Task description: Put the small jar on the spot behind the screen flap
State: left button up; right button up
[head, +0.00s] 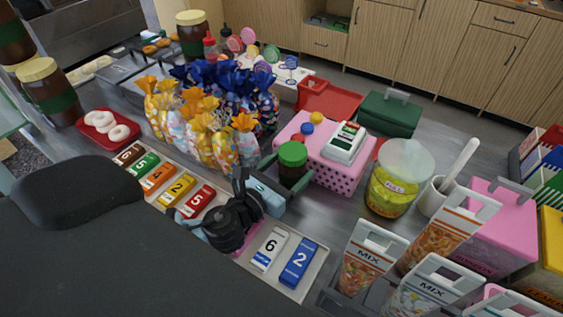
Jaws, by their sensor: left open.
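The small jar (292,162), dark brown with a green lid, stands upright near the middle of the head view, left of a pink perforated box. My left gripper (285,178) reaches in from the lower left and is open. Its fingers are around the jar's lower part, one on each side, and partly hide it; I cannot tell whether they touch it. I cannot make out the screen flap or the spot behind it for certain. My right gripper is not in view.
Bagged sweets (212,125) crowd the left of the jar. The pink box (335,172) carries a scale-like device. A yellow-green tub (397,185) and MIX cartons (368,262) stand right. Number tiles (298,262) lie in front. Grey counter shows between box and cartons.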

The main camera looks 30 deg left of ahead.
pick_arm(q)
jog(key=s, duration=0.3)
jog(key=s+a+b, duration=0.1)
jog(key=s, duration=0.6)
jog(key=shift+a+b, duration=0.15)
jog(key=shift+b, duration=0.2)
jog(key=shift+s+a+r, duration=0.1)
jog(key=shift+s, duration=0.85)
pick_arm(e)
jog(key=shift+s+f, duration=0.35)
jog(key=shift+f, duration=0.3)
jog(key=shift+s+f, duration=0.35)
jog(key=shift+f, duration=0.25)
pick_arm(q)
jog(key=shift+o, duration=0.4)
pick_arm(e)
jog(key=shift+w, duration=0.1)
